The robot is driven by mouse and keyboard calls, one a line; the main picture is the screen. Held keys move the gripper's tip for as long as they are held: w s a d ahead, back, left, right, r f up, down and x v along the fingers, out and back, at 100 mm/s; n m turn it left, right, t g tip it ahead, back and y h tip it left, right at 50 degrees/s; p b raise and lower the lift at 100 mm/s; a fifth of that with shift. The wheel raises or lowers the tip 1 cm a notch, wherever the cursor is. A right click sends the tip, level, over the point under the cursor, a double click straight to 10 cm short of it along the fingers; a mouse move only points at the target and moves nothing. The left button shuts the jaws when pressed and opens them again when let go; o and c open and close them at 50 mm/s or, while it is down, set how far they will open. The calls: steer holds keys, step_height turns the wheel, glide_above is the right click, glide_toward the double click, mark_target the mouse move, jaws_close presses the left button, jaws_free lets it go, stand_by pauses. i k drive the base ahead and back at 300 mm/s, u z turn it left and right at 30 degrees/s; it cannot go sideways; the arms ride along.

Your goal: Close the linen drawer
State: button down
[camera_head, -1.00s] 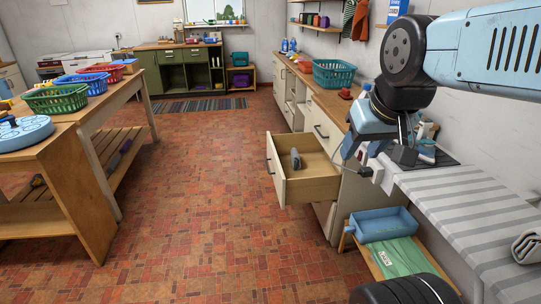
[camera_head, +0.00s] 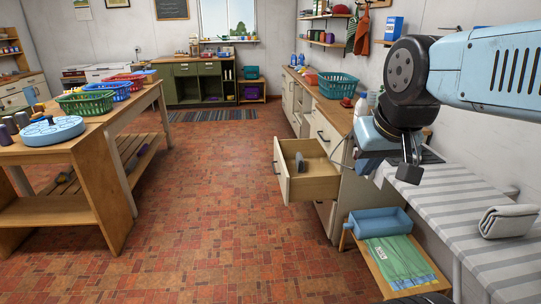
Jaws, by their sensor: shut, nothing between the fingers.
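The linen drawer (camera_head: 283,170) stands pulled out from the white cabinet under the wooden counter, right of the middle. Its pale front with a dark handle faces left, and its wooden inside shows. A small grey object (camera_head: 299,162) lies in it. My gripper (camera_head: 352,163) is shut and empty. In the picture it is right of the open drawer, near the cabinet and the striped surface. Its fingertips are small and partly lost against the background, and I cannot tell its exact distance from the drawer.
A striped covered surface (camera_head: 455,215) with a folded cloth (camera_head: 508,221) is at right. A low shelf holds a blue tub (camera_head: 380,222) and a green packet (camera_head: 398,262). A teal basket (camera_head: 337,86) stands on the counter. A wooden table (camera_head: 80,165) is at left. The tiled floor between is clear.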

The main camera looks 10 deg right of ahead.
mark_target(320, 180)
steer(key=u, duration=0.2)
steer(key=i, duration=1.6)
steer(key=z, duration=0.65)
steer(key=k, duration=0.85)
steer(key=z, duration=0.2)
steer(key=i, duration=0.85)
steer(key=u, duration=0.1)
